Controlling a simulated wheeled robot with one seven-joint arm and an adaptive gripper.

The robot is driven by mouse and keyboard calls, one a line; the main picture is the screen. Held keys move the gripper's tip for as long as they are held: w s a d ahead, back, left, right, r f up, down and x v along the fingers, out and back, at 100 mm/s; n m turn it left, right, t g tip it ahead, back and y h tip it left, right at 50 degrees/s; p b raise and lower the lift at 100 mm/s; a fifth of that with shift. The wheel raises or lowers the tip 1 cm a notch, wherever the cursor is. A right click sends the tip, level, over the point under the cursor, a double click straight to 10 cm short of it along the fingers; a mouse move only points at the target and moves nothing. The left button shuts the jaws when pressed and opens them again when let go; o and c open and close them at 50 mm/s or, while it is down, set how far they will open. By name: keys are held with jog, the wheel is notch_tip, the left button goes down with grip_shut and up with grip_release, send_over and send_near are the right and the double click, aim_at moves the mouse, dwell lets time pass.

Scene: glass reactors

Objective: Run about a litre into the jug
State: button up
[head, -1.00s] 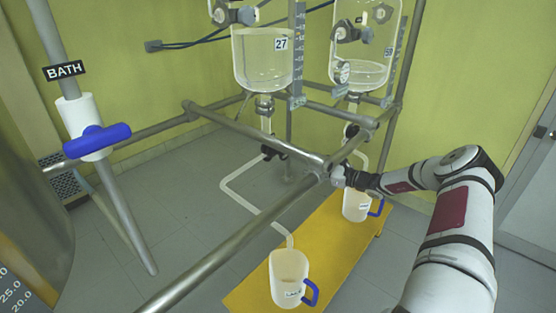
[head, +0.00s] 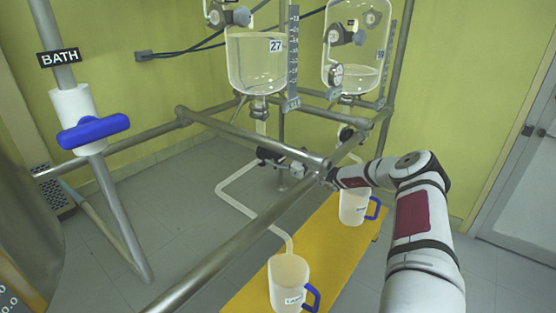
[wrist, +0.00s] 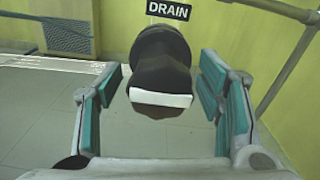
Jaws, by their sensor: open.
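Glass reactor 27 (head: 257,75) holds clear liquid, with a scale beside it. Below it is a dark drain valve knob (wrist: 158,73), with a white bar across its face, in front of a DRAIN label (wrist: 169,8) in the wrist view. My gripper (wrist: 160,92) is open, its teal-padded fingers on either side of the knob with visible gaps. In the head view my gripper (head: 292,168) is partly hidden by the frame rail near that valve. A clear tube (head: 240,205) bends from under the valve to the front jug (head: 287,272), which has a blue handle and looks empty.
A second reactor (head: 352,75) stands at right, with another blue-handled jug (head: 353,208) below. Both jugs stand on a yellow board (head: 330,262). Metal rails (head: 225,260) cross in front of the reactors. A BATH pipe with blue handle (head: 93,131) is at left.

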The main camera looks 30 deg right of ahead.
jog(key=c, duration=1.2)
jog(key=shift+n, duration=0.4)
jog(key=n+p, duration=0.1)
jog(key=n, duration=0.4)
jog(key=n+p, duration=0.1)
jog(key=n, duration=0.4)
jog(key=shift+n+p, duration=0.35)
jog(key=shift+n, duration=0.05)
jog(key=n+p, duration=0.1)
jog(key=n, duration=0.4)
jog(key=shift+n+p, duration=0.3)
jog(key=shift+p, duration=0.05)
jog(key=n+p, duration=0.2)
jog(key=n, duration=0.3)
jog(key=shift+f, duration=0.1)
jog(key=shift+n, duration=0.4)
